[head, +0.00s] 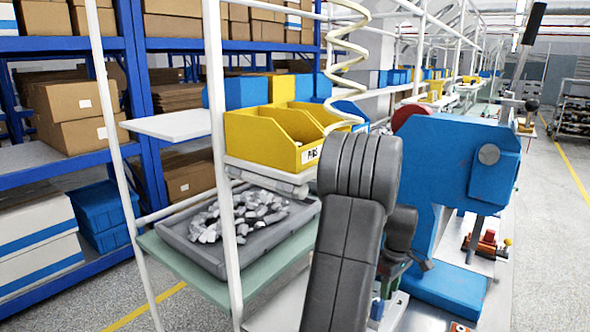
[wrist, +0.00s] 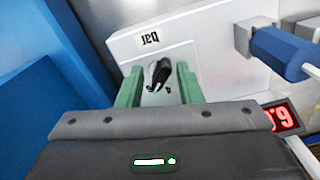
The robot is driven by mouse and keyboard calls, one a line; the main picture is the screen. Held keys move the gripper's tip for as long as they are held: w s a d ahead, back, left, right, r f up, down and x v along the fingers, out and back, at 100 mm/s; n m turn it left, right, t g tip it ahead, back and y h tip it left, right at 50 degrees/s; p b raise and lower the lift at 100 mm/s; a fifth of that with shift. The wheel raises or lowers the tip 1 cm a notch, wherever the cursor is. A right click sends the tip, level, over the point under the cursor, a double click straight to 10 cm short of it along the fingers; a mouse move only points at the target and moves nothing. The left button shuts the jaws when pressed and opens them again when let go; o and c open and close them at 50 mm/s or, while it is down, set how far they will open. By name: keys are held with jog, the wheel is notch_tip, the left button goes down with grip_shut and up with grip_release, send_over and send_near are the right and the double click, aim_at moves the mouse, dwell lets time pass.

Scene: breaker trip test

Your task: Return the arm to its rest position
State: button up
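In the wrist view, my gripper (wrist: 158,84) has two green fingers spread apart, with clear space between them. Behind the gap, a small black lever-like part (wrist: 161,72) stands on a white panel (wrist: 205,50) marked "bar", which appears upside down. I cannot tell how far the fingertips are from it; neither finger visibly grips it. In the head view, my dark grey arm rises in the middle foreground and bends over to the bench side.
A large blue machine (head: 455,165) stands close right of my arm. Left are yellow bins (head: 262,140) and a grey tray (head: 190,258) of metal parts on a white-framed rack. In the wrist view, a blue handle (wrist: 285,52) and red display (wrist: 283,117) are at right.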

jog(key=n, duration=0.6)
jog(key=shift+w, duration=0.1)
jog(key=n, duration=0.5)
jog(key=shift+w, duration=0.1)
jog(key=shift+d+r, duration=0.1)
dwell(0.4)
